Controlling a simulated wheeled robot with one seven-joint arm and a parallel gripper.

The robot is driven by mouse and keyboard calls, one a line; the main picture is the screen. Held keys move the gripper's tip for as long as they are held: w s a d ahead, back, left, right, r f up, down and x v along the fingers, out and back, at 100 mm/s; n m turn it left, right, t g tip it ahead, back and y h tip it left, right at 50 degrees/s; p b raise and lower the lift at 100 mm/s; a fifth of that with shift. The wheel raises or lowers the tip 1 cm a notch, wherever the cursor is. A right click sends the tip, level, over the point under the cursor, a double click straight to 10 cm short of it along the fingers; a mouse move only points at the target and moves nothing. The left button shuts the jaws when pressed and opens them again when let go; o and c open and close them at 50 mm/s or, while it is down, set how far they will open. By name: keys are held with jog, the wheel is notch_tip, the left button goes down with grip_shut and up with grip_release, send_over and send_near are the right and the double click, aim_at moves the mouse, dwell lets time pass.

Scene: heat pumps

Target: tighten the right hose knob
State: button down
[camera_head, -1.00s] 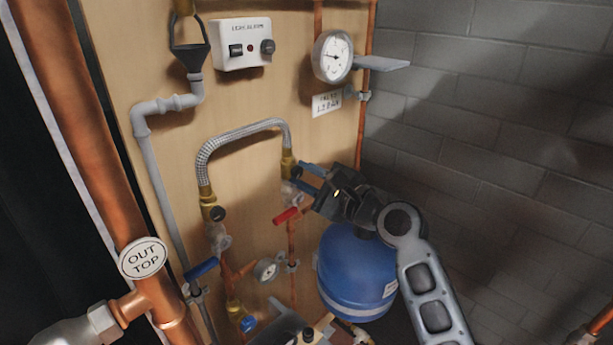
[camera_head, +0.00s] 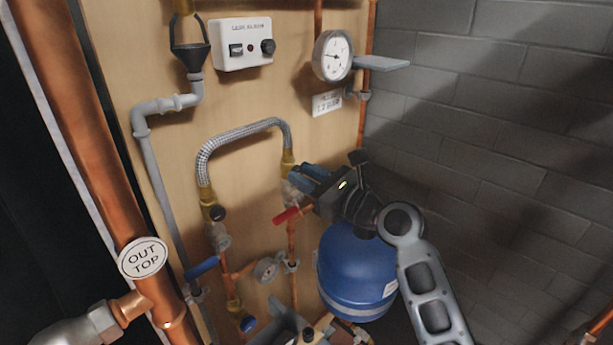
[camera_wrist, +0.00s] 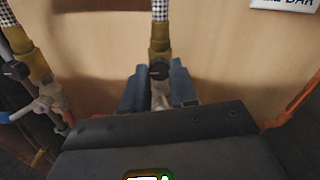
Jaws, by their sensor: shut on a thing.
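The right hose knob (camera_wrist: 159,70) is a small black knob on the brass fitting below the right end of the braided hose. In the wrist view it sits between the two blue fingers of my gripper (camera_wrist: 158,82), which are shut on it. In the head view my gripper (camera_head: 306,178) is at the hose's right brass fitting (camera_head: 288,163), and its fingers hide the knob. The braided hose (camera_head: 240,133) arches to the left fitting, which has a similar black knob (camera_head: 218,214).
A red-handled valve (camera_head: 288,215) is just below my gripper. A blue tank (camera_head: 355,270) stands below my wrist. A dial gauge (camera_head: 332,56) with a grey plate is above, and a grey block wall (camera_head: 480,150) is to the right. A blue-handled valve (camera_head: 202,267) is at lower left.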

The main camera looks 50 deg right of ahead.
jog(key=shift+f, duration=0.1)
dwell(0.3)
jog(key=c, duration=0.9)
grip_release()
jog(key=s+b, duration=0.1)
jog(key=s, duration=0.6)
jog(key=shift+s, duration=0.4)
